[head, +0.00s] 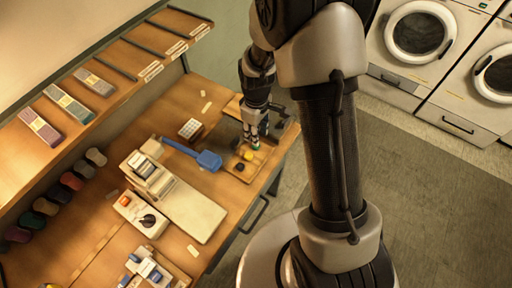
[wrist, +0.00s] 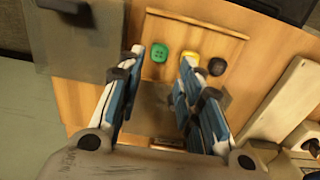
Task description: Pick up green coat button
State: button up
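The green coat button (wrist: 159,53) lies flat on a shallow wooden tray (wrist: 195,28) in the wrist view. A yellow button (wrist: 191,55) and a black button (wrist: 217,66) lie to its right. My gripper (wrist: 162,62) is open, with blue-and-white fingers. In the picture the green button shows between the fingertips, nearer the left one, and the right fingertip partly covers the yellow button. I cannot tell the height of the tips above the tray. In the head view my gripper (head: 254,138) points down over the tray, and the green button shows small (head: 257,149) at its tips.
A grey flat box (wrist: 75,42) stands left of the tray in the wrist view. In the head view a blue brush-like tool (head: 207,159), a small white box (head: 190,128) and a cream machine (head: 185,205) stand on the bench. Washing machines (head: 425,50) stand behind.

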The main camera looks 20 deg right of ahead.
notch_tip(320, 180, down, 7)
jog(key=b, duration=0.2)
jog(key=shift+w+b, duration=0.1)
jog(key=shift+b, duration=0.2)
jog(key=shift+r, duration=0.1)
jog(key=shift+c, duration=0.4)
jog(key=c, duration=0.4)
